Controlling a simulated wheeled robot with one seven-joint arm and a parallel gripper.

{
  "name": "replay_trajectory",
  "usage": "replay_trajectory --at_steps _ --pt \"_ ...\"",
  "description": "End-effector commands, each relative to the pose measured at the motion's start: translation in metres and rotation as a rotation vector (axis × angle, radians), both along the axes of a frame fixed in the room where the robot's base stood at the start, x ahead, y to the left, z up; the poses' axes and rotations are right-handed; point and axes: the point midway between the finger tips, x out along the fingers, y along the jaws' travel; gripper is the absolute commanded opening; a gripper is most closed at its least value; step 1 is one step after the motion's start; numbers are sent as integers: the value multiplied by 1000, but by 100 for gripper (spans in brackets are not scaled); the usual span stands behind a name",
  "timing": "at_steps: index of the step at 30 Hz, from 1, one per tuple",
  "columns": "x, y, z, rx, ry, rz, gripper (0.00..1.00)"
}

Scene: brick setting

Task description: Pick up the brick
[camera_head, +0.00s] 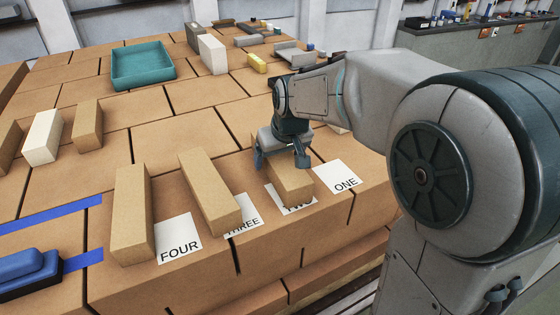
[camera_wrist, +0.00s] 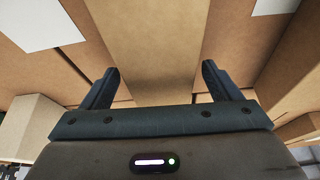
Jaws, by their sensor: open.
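A tan brick (camera_head: 291,184) lies on the cardboard-box surface beside the paper marked TWO (camera_head: 298,207), which it partly covers. My gripper (camera_head: 281,163) is above this brick, pointing down, with its jaws apart. In the wrist view the brick (camera_wrist: 152,35) runs between the two open fingers of my gripper (camera_wrist: 160,75), and nothing is clamped. The gripper body hides the brick's near end there. I cannot tell whether the fingers reach down beside its sides. Other tan bricks lie by THREE (camera_head: 208,190) and FOUR (camera_head: 131,215).
The paper marked ONE (camera_head: 338,178) is bare to the right. A blue object (camera_head: 30,270) and blue tape lie at the front left. A white block (camera_head: 44,137), a teal tray (camera_head: 142,66) and several small items stand farther back. The middle of the surface is clear.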

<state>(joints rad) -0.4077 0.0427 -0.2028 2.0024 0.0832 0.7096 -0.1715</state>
Motion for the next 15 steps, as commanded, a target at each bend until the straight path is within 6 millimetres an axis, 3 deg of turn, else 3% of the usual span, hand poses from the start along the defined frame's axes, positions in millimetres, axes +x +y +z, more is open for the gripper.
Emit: replay_trajectory --at_steps 8,15 --pt "2 1 -4 0 -1 0 84" --pt "2 1 -3 0 -1 0 20"
